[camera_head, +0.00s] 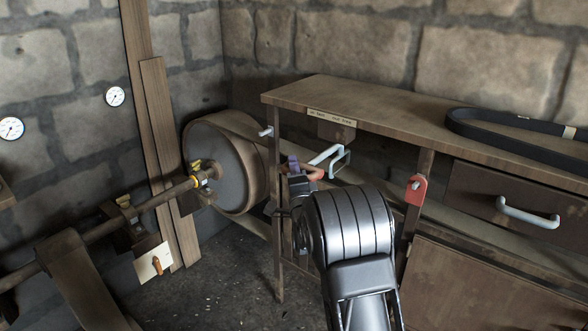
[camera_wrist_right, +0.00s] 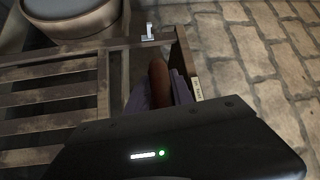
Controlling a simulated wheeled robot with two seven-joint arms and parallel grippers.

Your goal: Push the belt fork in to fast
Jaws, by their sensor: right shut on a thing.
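The belt fork shows as a pale metal bracket (camera_head: 338,156) under the bench's front edge, with an orange-brown handle (camera_head: 314,173) beside it. My right gripper (camera_head: 294,165), with purple finger pads, is shut at this handle, and my wrist hides part of the grip. In the right wrist view, the brown handle (camera_wrist_right: 158,78) stands between the purple pads. A small lettered plate (camera_head: 330,118) is on the bench edge above; its words are hard to read. A large flat-belt pulley (camera_head: 225,165) stands left of the fork. My left gripper is not in view.
A wooden bench (camera_head: 390,110) runs along the right, with a loose black belt (camera_head: 510,135) on top and a drawer handle (camera_head: 527,212). A red lever piece (camera_head: 416,190) is right of my arm. A shaft (camera_head: 160,199) with yellow fittings crosses the left. Floor between is clear.

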